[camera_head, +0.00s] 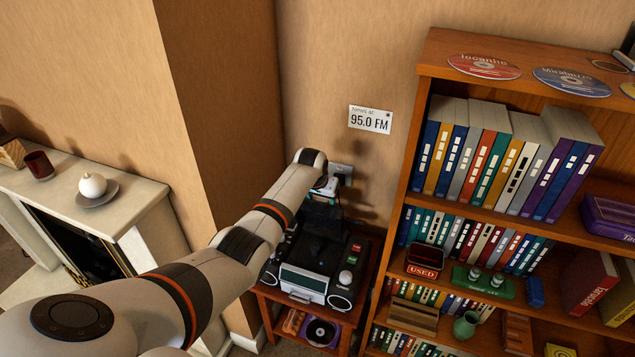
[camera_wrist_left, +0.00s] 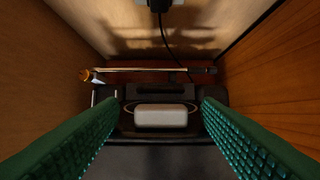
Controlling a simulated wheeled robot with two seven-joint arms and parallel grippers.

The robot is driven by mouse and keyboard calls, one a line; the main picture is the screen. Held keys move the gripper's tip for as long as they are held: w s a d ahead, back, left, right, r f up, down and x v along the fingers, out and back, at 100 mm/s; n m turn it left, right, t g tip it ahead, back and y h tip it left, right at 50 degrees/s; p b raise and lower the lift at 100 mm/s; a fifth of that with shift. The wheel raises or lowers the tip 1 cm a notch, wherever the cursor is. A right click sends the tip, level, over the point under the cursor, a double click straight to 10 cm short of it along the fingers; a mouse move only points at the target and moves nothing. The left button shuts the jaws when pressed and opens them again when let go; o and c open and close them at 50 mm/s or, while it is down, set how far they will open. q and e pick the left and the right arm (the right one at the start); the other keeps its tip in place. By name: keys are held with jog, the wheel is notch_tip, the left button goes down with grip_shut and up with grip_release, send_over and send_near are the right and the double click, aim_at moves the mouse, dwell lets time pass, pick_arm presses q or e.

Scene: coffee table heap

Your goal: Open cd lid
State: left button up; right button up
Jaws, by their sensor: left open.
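The CD player is a black and silver stereo (camera_head: 303,282) with two front speakers, on a small wooden side table. My left arm reaches over it from the left. My left gripper (camera_head: 322,212) is above the rear of the stereo, and the arm partly hides the lid area. In the left wrist view the two green-padded fingers of the left gripper (camera_wrist_left: 158,130) are wide apart. Between them, farther off, is the black stereo body (camera_wrist_left: 128,124) with a pale grey rounded block (camera_wrist_left: 160,116). Nothing is held. I cannot tell whether the lid is open or shut.
A wooden bookcase (camera_head: 412,120) stands close on the right. A wall corner (camera_head: 215,120) is on the left. A power outlet (camera_head: 342,171) with a cable is behind the stereo. A disc (camera_head: 321,332) lies on the lower shelf.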

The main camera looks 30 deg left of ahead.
pick_arm(q)
jog(key=v, duration=0.9)
jog(key=shift+s+p, duration=0.15)
jog(key=shift+p, duration=0.25)
jog(key=shift+r, duration=0.1)
